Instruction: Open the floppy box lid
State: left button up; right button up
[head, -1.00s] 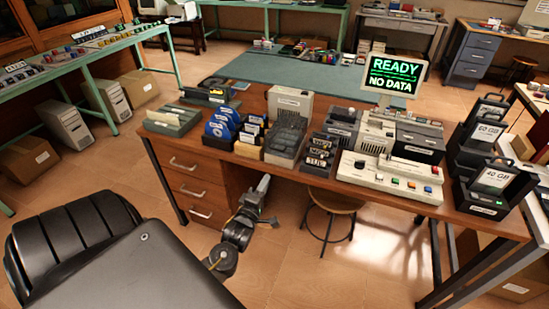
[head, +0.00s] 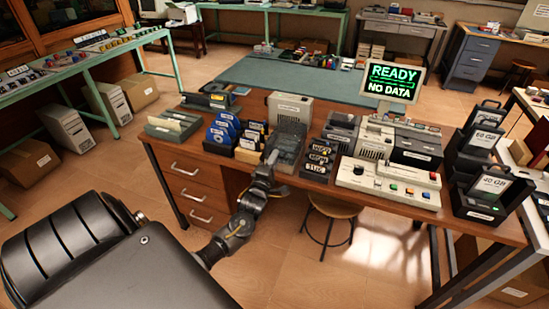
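The floppy box (head: 289,143) is a grey box with a dark smoky lid, standing on the wooden desk (head: 360,203) near its front edge. Its lid looks closed. My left gripper (head: 270,160) is at the front left of the box and hides part of its front. I cannot tell whether it touches the box, and its fingers are too small to tell open from shut. My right gripper is not in view.
Left of the box stand blue floppy disks (head: 223,132) and a rack of dark cartridges (head: 252,139). Right of it are small black labelled blocks (head: 318,158) and a white console (head: 387,183). A beige drive unit (head: 290,107) stands behind. A stool (head: 333,207) is under the desk.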

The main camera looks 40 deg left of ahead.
pick_arm(q)
jog(key=shift+w+a, duration=0.1)
jog(key=shift+w, duration=0.15)
grip_shut()
